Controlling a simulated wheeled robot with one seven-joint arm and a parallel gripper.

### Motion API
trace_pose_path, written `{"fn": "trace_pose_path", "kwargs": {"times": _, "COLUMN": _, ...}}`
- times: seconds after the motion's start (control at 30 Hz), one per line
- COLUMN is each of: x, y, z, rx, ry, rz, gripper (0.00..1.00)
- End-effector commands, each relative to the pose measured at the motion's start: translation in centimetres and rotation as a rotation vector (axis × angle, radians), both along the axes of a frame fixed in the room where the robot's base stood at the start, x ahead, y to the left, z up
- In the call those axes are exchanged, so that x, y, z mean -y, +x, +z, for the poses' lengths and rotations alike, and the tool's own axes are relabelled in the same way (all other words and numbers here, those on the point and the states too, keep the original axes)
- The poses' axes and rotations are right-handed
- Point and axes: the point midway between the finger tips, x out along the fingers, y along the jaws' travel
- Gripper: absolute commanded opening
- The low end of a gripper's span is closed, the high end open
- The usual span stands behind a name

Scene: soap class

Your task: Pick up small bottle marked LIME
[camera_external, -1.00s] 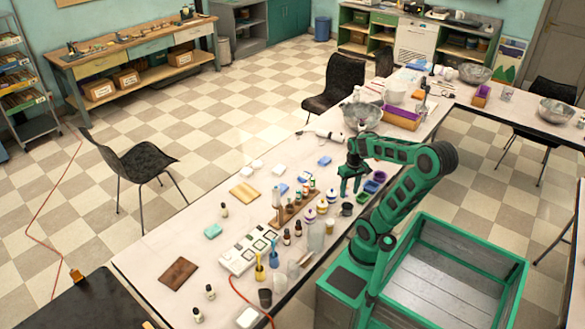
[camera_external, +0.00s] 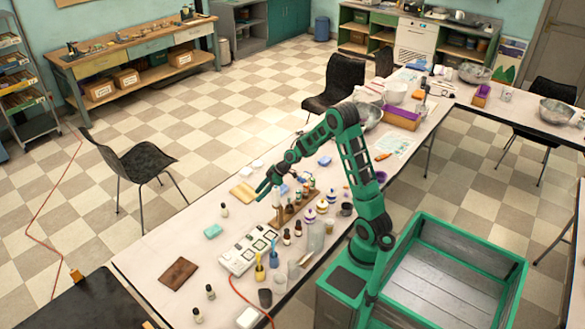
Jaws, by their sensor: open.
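My gripper (camera_external: 263,191) is open and empty above the table, left of the wooden bottle rack (camera_external: 279,223). Several small dark dropper bottles with pale labels stand upright: one alone (camera_external: 224,210) left of my gripper, two at the front left (camera_external: 210,291) (camera_external: 197,315), and two in front of the rack (camera_external: 286,237) (camera_external: 298,229). More small bottles stand in the rack (camera_external: 311,184), partly behind my arm. The labels are too small to read, so I cannot tell which bottle says LIME.
Clear beakers (camera_external: 316,237) and purple-topped jars (camera_external: 322,206) crowd the right side.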

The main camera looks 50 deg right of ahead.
Motion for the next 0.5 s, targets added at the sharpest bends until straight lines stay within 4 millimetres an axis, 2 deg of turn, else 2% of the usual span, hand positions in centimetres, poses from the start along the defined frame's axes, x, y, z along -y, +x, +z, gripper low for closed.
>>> {"fn": "trace_pose_path", "kwargs": {"times": 0.03, "x": -1.3, "y": 1.2, "z": -1.0, "rx": 0.030, "ry": 0.035, "rz": 0.030, "gripper": 0.45}}
{"fn": "trace_pose_path", "kwargs": {"times": 0.23, "x": -6.0, "y": 5.5, "z": -2.8, "rx": 0.195, "ry": 0.181, "rz": 0.123, "gripper": 0.45}}
{"fn": "trace_pose_path", "kwargs": {"times": 0.4, "x": -8.3, "y": 7.7, "z": -3.6, "rx": 0.301, "ry": 0.273, "rz": 0.146, "gripper": 0.45}}
{"fn": "trace_pose_path", "kwargs": {"times": 0.5, "x": -8.9, "y": 8.5, "z": -3.7, "rx": 0.337, "ry": 0.301, "rz": 0.148, "gripper": 0.45}}
